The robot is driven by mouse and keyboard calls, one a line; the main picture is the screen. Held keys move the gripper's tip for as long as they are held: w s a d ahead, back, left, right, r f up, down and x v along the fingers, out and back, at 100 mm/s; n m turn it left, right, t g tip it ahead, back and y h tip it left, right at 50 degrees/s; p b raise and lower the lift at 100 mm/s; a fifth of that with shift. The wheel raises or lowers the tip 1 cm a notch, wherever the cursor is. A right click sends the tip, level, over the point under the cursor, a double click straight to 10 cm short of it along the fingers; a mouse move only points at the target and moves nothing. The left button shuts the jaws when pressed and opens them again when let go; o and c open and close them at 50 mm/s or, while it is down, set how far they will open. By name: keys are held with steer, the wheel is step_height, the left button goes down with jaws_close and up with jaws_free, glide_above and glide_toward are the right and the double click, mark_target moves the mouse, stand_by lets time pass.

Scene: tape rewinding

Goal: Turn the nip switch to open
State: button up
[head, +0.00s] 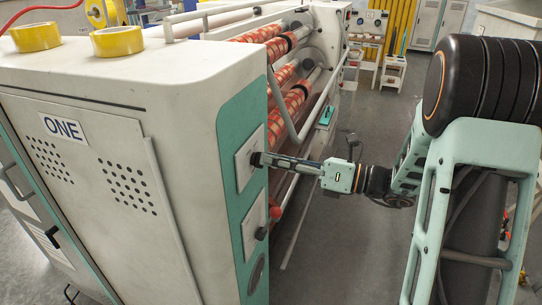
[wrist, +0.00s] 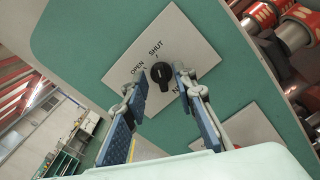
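The nip switch is a round black knob (wrist: 161,74) on a pale square plate (wrist: 185,38), with "SHUT" and "OPEN" printed above and left of it. A third label at lower right is partly hidden by a finger. I cannot tell for sure which label the knob points to. My gripper (wrist: 162,76) is open, with one blue-padded finger on each side of the knob and visible gaps between. In the head view my gripper (head: 265,160) reaches left to the upper plate (head: 246,146) on the machine's green side panel; the fingertips hide most of the knob.
Rails and patterned rolls (head: 290,100) lie behind. Yellow tape rolls (head: 117,41) rest on the cabinet top. Floor right of the machine is open.

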steer(key=shift+w+a, duration=0.2)
steer(key=shift+a, duration=0.4)
jaws_close()
